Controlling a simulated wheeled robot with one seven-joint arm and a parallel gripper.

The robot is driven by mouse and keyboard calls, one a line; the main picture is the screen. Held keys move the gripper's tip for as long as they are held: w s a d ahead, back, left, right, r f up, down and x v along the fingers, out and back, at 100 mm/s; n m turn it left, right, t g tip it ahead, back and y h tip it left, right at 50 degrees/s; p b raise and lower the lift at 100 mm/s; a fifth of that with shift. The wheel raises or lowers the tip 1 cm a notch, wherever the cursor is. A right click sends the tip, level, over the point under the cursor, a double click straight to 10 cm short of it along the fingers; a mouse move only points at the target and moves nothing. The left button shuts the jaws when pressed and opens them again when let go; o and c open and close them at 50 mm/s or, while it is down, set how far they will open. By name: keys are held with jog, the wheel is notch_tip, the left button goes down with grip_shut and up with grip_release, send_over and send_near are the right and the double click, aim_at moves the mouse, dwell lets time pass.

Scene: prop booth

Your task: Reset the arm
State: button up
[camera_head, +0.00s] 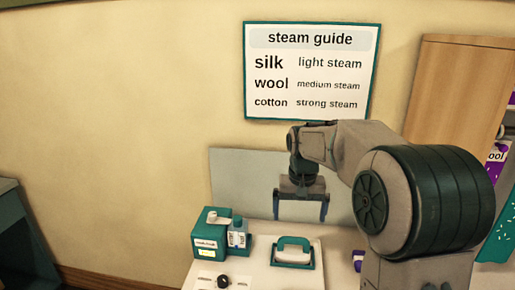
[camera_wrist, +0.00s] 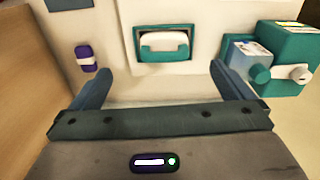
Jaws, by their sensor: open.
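My gripper (camera_head: 301,210) is open and empty, held above the white table (camera_head: 257,273) in front of the grey back panel. In the wrist view my gripper (camera_wrist: 160,84) shows its two fingers spread apart with nothing between them. Beyond them is a teal holder with a white handle-like piece (camera_wrist: 165,45), apart from the fingers. The same teal and white piece (camera_head: 293,251) lies on the table below my gripper in the head view. My arm reaches in from the right.
A teal and white box (camera_head: 207,232) with a bottle (camera_head: 238,234) stands on the table's left. A small purple item (camera_wrist: 86,58) is left in the wrist view. A steam guide sign (camera_head: 311,70) hangs on the wall. A wooden cabinet (camera_head: 452,90) stands right.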

jog(key=s+f+n+t, duration=0.1)
jog(key=s+f+t, duration=0.1)
jog(key=s, duration=2.2)
jog(key=shift+s+n, duration=0.35)
jog(key=shift+n, duration=0.05)
jog(key=shift+d, duration=0.1)
